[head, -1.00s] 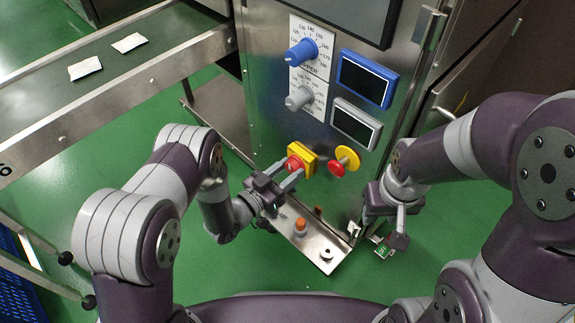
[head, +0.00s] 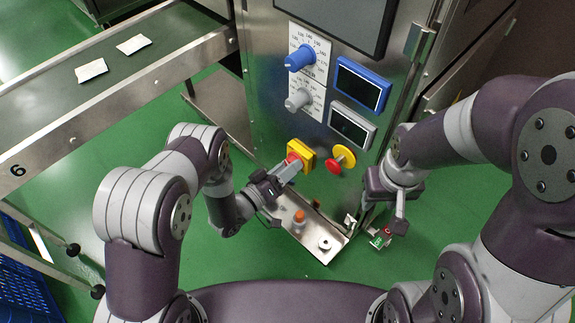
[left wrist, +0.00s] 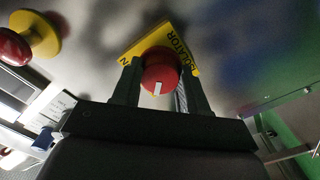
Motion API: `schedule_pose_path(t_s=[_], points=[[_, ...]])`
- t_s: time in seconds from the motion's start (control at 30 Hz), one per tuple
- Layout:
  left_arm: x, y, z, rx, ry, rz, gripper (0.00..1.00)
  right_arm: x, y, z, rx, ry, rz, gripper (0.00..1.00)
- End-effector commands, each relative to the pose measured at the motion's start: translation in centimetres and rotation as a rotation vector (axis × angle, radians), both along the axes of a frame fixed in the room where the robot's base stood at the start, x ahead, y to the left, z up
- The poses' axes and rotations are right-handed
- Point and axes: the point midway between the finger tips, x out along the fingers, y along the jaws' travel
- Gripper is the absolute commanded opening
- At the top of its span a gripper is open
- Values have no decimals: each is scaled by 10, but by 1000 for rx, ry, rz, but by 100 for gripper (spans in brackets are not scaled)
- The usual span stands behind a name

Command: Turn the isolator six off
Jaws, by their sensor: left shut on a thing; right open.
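The isolator is a red round knob (left wrist: 160,74) with a white mark, on a yellow plate (head: 306,153) on the steel machine front. In the left wrist view the white mark points toward the gripper. My right gripper (head: 393,212) is open and empty, low beside the machine's right edge. A conveyor (head: 110,85) at the left carries a "6" on its side.
A red mushroom button on a yellow base (head: 342,160) sits just right of the isolator. Above are a blue knob (head: 300,58), a grey knob (head: 298,99) and two framed displays (head: 361,84). A steel ledge (head: 312,232) with an orange-topped part lies below.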

Motion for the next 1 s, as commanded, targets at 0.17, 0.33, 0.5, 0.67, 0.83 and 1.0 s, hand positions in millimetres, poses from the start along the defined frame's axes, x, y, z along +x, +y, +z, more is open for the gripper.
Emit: schedule_pose_path(t_s=[0.17, 0.33, 0.5, 0.67, 0.83, 1.0], points=[[-2, 0, -2, -13, 21, 0, 13, 0, 0, 1, 0, 0, 0, 43], [-2, 0, -2, -15, 24, -1, 13, 0, 0, 1, 0, 0, 0, 43], [-2, 0, -2, -15, 24, -1, 13, 0, 0, 1, 0, 0, 0, 43], [-1, 0, -2, -16, 23, -1, 69, 0, 0, 1, 0, 0, 0, 43], [-1, 0, -1, -16, 20, 0, 69, 0, 0, 1, 0, 0, 0, 43], [-4, 4, 0, -14, 19, 1, 69, 0, 0, 5, 0, 0, 0, 43]])
